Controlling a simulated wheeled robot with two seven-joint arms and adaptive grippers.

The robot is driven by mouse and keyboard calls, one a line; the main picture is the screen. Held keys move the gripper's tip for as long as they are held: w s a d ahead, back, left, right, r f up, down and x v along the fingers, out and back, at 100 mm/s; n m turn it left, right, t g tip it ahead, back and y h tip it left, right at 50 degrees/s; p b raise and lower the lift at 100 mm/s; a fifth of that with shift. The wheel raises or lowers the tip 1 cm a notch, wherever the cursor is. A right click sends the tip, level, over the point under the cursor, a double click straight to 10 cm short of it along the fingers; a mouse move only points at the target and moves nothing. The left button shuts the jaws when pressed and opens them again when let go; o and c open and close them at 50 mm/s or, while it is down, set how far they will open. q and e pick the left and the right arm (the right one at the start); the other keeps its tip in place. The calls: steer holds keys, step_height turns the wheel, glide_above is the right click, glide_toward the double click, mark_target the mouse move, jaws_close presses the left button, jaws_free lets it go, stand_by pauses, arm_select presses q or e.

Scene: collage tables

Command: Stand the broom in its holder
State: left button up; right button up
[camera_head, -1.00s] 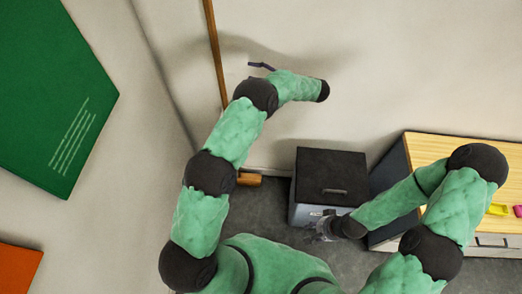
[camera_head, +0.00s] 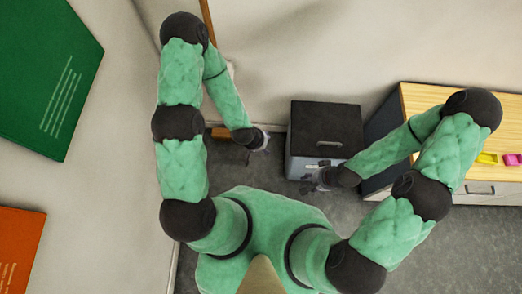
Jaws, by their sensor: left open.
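The broom shows as a thin brown handle (camera_head: 206,14) against the wall at upper left, mostly hidden behind my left arm. An orange-brown piece (camera_head: 219,133) low by the wall may be the broom's head or part of its holder; I cannot tell which. I cannot make out the holder for certain. My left gripper (camera_head: 262,141) is open and points down, between the orange-brown piece and the black-lidded box. My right gripper (camera_head: 318,181) is at the box's front lower edge, small and partly hidden by its wrist; I cannot tell its jaw state.
A grey box (camera_head: 301,168) with a black lid stands on the floor by the wall. A wood-topped cabinet (camera_head: 430,97) with yellow and pink items stands at right. Green and orange panels hang on the left wall. Grey floor is free in front.

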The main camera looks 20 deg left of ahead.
arm_select(q)
steer(key=s+d+r+g+h, duration=0.1)
steer(key=s+d+g, duration=0.1)
steer(key=s, duration=0.7)
steer(key=shift+s+m+g+h, duration=0.25)
steer(key=shift+m+g+h, duration=0.05)
steer(key=shift+m+g, duration=0.1)
